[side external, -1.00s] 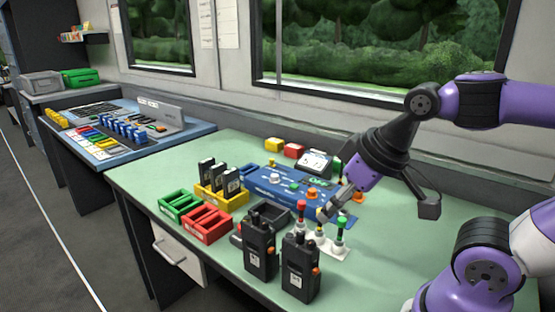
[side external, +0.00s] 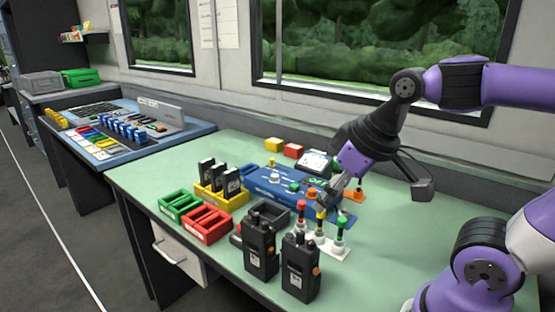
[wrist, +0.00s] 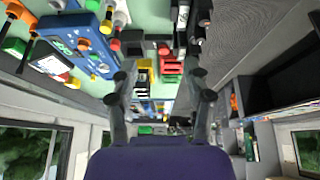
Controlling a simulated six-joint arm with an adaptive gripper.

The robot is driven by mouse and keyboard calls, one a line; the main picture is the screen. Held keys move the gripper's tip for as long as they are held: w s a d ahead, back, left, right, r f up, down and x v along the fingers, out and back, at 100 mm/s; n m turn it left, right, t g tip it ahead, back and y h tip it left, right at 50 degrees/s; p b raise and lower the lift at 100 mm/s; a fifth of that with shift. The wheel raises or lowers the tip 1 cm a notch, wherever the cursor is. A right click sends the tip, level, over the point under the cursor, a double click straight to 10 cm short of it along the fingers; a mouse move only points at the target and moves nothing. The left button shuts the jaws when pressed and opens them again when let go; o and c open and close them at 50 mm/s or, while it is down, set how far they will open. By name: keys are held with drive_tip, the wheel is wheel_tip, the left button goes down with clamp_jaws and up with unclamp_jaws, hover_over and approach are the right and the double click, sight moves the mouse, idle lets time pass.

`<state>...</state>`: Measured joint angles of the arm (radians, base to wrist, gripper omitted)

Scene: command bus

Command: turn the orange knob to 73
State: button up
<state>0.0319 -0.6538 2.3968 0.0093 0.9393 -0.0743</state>
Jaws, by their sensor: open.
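The orange knob (side external: 312,192) sits on the blue panel (side external: 262,184) in the middle of the green table. In the side view my gripper (side external: 333,196) is just right of the knob, close to the panel's right end and partly overlapping it. I cannot tell whether it touches anything. In the wrist view my gripper (wrist: 160,85) has its two fingers spread with nothing between them. There the blue panel (wrist: 75,35) lies at upper left, off to the side of the fingers, with an orange part (wrist: 107,24) on it. The knob's pointer and number are too small to read.
Coloured push-buttons on white stands (side external: 319,240) stand in front of the gripper. Black radios (side external: 259,247) stand at the table's front edge. Red (side external: 207,225) and green (side external: 178,205) trays lie at left. The table's right part is fairly clear.

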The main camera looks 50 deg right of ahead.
drive_tip(key=w+d+r+n+g, duration=0.1)
drive_tip(key=w+d+r, duration=0.1)
drive_tip(key=w+d, duration=0.25)
drive_tip(key=n+g, duration=0.4)
approach(313, 190)
wheel_tip(313, 190, down, 8)
drive_tip(key=shift+w+d+f, duration=0.1)
drive_tip(key=shift+w+f, duration=0.1)
drive_tip(key=shift+f, duration=0.05)
clamp_jaws()
